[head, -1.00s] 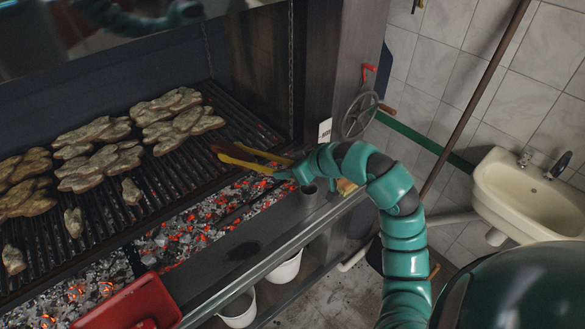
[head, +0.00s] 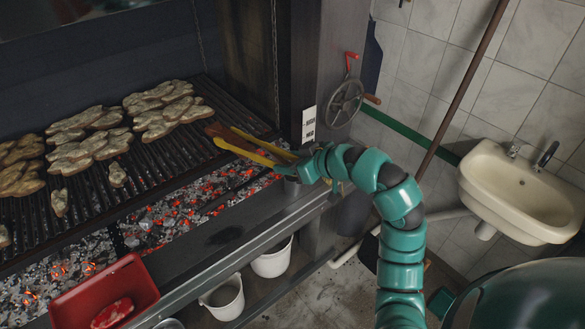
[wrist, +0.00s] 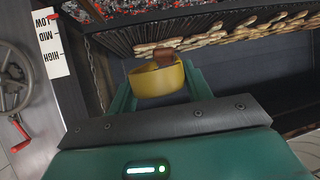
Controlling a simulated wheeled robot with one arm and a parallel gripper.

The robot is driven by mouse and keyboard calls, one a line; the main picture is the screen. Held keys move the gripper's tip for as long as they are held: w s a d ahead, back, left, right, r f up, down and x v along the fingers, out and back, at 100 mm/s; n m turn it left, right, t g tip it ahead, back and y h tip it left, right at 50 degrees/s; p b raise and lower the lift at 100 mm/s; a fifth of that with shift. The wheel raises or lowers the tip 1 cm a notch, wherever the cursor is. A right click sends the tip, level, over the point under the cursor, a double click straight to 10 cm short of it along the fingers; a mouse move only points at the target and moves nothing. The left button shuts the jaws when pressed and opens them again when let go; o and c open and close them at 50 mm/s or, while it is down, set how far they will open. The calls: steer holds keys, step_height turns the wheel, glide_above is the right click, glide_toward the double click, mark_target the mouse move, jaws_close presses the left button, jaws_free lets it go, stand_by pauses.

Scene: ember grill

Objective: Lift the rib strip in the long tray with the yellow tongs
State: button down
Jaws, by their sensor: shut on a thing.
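My gripper (head: 292,168) is shut on the yellow tongs (head: 255,150) at the right end of the grill. The tongs point left over the grate's front right corner, with a brown part at their far end; I cannot tell whether it belongs to them. In the wrist view the tongs (wrist: 157,80) stand out ahead of my gripper (wrist: 160,98). A red tray (head: 72,305) at the lower left holds a red piece of meat (head: 111,313), well apart from the tongs. I cannot tell whether this is the rib strip, and no other long tray is clear.
Several browned pieces of meat (head: 90,150) lie on the grate (head: 150,165). Glowing coals (head: 180,213) lie in front of it. A hand wheel (head: 345,103) and sink (head: 515,190) are to the right. White buckets (head: 272,262) stand below the front ledge.

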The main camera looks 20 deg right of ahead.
steer(key=t+y+b, duration=0.1)
steer(key=t+b, duration=0.1)
steer(key=b, duration=0.2)
steer(key=t+y+b, duration=0.1)
steer(key=t+b, duration=0.1)
steer(key=b, duration=0.3)
steer(key=shift+d+r+y, duration=0.1)
steer(key=shift+r+y, duration=0.05)
steer(key=shift+y, duration=0.25)
steer(key=shift+s, duration=0.1)
steer(key=shift+r+p, duration=0.35)
steer(key=shift+p, duration=0.15)
steer(key=g+h+p, duration=0.2)
steer(key=g+p, duration=0.1)
steer(key=p, duration=0.2)
steer(key=shift+g, duration=0.3)
steer(key=g+h+p, duration=0.1)
steer(key=p, duration=0.4)
steer(key=shift+f+g+h, duration=0.3)
steer(key=shift+f, duration=0.1)
